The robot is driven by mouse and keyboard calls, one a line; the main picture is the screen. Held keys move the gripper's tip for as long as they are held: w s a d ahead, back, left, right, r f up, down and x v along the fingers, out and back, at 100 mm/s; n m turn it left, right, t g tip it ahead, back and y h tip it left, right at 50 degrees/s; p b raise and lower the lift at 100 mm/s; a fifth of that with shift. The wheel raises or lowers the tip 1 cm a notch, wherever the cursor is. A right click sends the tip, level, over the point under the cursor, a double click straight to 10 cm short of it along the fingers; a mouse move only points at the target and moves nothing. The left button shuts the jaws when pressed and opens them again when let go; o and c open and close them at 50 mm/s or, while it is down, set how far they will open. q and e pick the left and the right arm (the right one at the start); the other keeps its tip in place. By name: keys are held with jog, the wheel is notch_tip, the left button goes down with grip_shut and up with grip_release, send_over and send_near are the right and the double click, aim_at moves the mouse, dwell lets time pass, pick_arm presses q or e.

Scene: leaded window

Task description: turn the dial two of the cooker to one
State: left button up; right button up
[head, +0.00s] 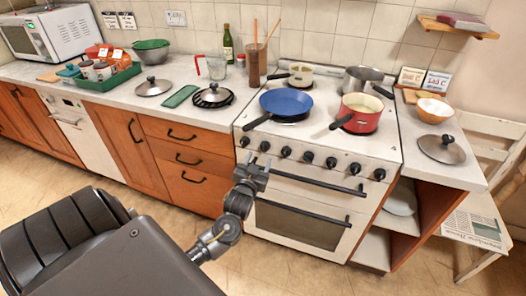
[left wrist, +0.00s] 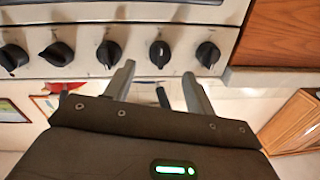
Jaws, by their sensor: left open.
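The cooker (head: 300,215) is white, with a row of several black dials along its front panel. The second dial from the left (head: 264,146), which I take for dial two, shows in the left wrist view (left wrist: 160,53), where the picture appears upside down. My left gripper (head: 253,165) is open and empty in front of the panel's left end. In the left wrist view its fingertips (left wrist: 158,72) lie either side of that dial's line, apparently short of it. The dial markings are too small to read. My right gripper is not in view.
A black oven handle (head: 318,184) runs below the dials. A blue pan (head: 286,101) and a red pot (head: 361,112) stand on the hob, handles towards the front. Wooden drawers (head: 190,176) adjoin the cooker on the left. The floor in front is clear.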

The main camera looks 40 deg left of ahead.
aim_at(263, 150)
pick_arm(q)
jog(key=x, duration=0.4)
jog(key=shift+w, duration=0.15)
jog(key=shift+w+a, duration=0.3)
jog(key=shift+w, duration=0.25)
jog(key=shift+c, duration=0.4)
jog(key=c, duration=0.9)
